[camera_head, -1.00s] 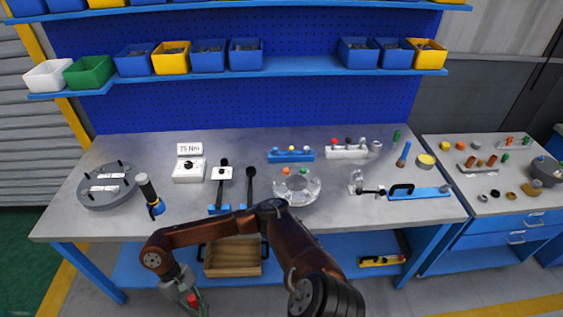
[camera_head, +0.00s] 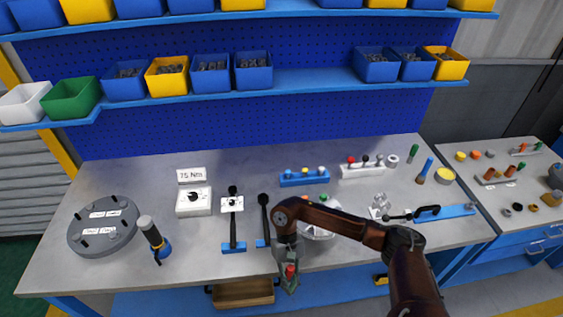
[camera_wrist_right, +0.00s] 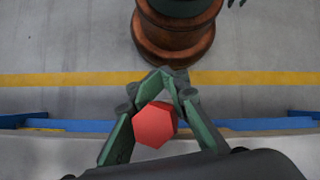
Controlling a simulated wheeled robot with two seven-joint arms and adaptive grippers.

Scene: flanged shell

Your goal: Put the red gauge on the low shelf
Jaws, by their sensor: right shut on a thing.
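My right gripper (camera_head: 289,283) hangs at the front edge of the workbench, fingers pointing down. It is shut on the red gauge (camera_head: 290,269), of which only a small red part shows between the fingers. In the right wrist view the gauge (camera_wrist_right: 155,125) is a red, many-sided piece between the green fingers (camera_wrist_right: 158,118). The low shelf (camera_head: 160,304) is the blue board under the bench, only partly visible beneath the front edge. My left gripper is out of view.
A wooden crate (camera_head: 243,293) sits on the low shelf, left of my gripper. A small yellow item (camera_head: 381,279) shows low on the right. The bench top (camera_head: 330,160) holds a grey disc (camera_head: 103,228), a torch-like tool (camera_head: 152,235) and several fixtures. The shelf left of the crate looks clear.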

